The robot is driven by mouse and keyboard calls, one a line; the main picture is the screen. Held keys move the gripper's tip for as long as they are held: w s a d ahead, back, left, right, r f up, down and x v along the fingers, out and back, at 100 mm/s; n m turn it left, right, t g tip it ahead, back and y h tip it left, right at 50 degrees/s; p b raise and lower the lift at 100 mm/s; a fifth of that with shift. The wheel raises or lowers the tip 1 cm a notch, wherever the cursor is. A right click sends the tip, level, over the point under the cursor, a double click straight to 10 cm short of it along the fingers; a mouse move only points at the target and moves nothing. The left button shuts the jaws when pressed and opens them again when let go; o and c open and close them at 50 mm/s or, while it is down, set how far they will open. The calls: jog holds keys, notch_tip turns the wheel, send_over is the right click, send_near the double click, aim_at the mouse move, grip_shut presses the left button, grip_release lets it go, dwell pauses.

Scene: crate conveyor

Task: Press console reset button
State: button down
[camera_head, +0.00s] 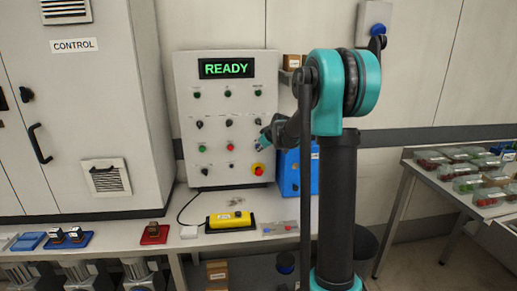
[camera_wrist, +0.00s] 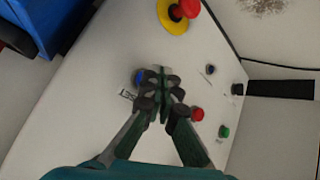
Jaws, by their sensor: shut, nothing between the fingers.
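The console (camera_head: 215,115) is a grey panel whose screen (camera_head: 226,68) reads READY in green. A blue button (camera_wrist: 139,77) sits on it in the wrist view, in line with a red button (camera_wrist: 197,113) and a green button (camera_wrist: 223,131). A small label (camera_wrist: 127,95) beside the blue button is too small to read. My gripper (camera_wrist: 163,80) is shut and empty, with its tips beside and partly over the blue button. I cannot tell whether they touch the panel. In the head view my gripper (camera_head: 266,137) is at the panel's right side, hiding the blue button.
A red emergency stop on a yellow base (camera_wrist: 178,15) sits close by, below my gripper in the head view. A blue bin (camera_head: 290,172) stands right of the console. A yellow pendant (camera_head: 231,219) lies on the bench in front. A control cabinet (camera_head: 75,110) stands left.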

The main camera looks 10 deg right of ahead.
jog(key=shift+s, duration=0.3)
jog(key=shift+s, duration=2.5)
jog(key=shift+s, duration=0.1)
jog(key=s+d+f+m+g+h, duration=0.1)
jog(key=s+f, duration=0.4)
jog(key=s, duration=0.8)
jog(key=s+d+f+m+g+h, duration=0.1)
jog(key=s+f+m, duration=0.3)
jog(key=s, duration=0.9)
jog(key=s+d+f+m+g+h, duration=0.1)
jog(key=s+f, duration=0.5)
jog(key=s, duration=0.7)
jog(key=shift+s+d+f+m+g, duration=0.2)
jog(key=shift+d+m+g, duration=0.2)
jog(key=shift+m+g, duration=0.45)
